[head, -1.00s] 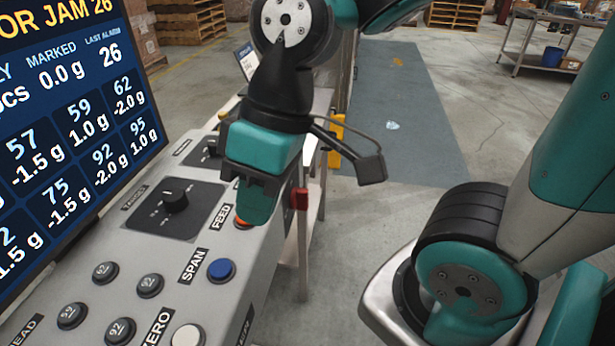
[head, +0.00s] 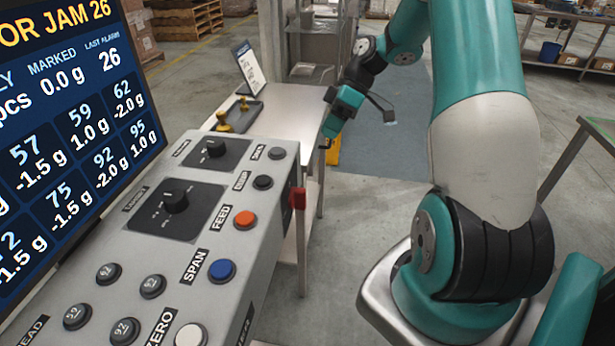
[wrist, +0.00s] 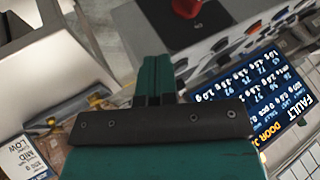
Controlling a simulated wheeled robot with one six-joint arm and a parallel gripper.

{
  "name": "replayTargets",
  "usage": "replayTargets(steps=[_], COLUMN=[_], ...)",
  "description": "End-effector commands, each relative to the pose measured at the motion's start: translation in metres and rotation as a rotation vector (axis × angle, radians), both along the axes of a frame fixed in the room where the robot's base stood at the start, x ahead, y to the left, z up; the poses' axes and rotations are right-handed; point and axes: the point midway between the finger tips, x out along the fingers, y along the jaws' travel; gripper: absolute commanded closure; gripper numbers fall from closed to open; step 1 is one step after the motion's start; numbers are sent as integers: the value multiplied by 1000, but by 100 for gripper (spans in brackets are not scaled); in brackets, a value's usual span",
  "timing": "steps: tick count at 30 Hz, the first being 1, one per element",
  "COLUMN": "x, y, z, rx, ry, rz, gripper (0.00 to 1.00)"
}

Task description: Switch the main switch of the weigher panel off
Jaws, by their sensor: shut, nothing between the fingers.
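The weigher panel (head: 215,215) is a grey sloped console with knobs and buttons at the left of the head view. A red handle (head: 298,198), which looks like its main switch, sticks out from the panel's right side. In the wrist view a red knob (wrist: 186,7) on a dark plate shows at the top edge, partly cut off; its setting cannot be read. My gripper (head: 329,140) is beyond the panel and above the red handle in the picture, apart from it. Its teal fingers are together and empty in the wrist view (wrist: 153,75).
A dark screen (head: 75,120) stands behind the panel, showing a fault in the wrist view (wrist: 262,98). A pale table (head: 285,115) beyond holds a tray with brass weights (head: 235,115) and a card sign (head: 249,68).

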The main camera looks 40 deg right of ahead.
Motion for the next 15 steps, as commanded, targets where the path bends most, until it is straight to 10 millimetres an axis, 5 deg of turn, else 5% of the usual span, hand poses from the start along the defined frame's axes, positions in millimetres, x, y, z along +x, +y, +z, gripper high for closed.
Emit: replayTargets(steps=[8,15], x=[0,0], y=[5,31], z=[-5,-36], rx=[1,4], ry=[3,7], rz=[1,3], gripper=[100,100])
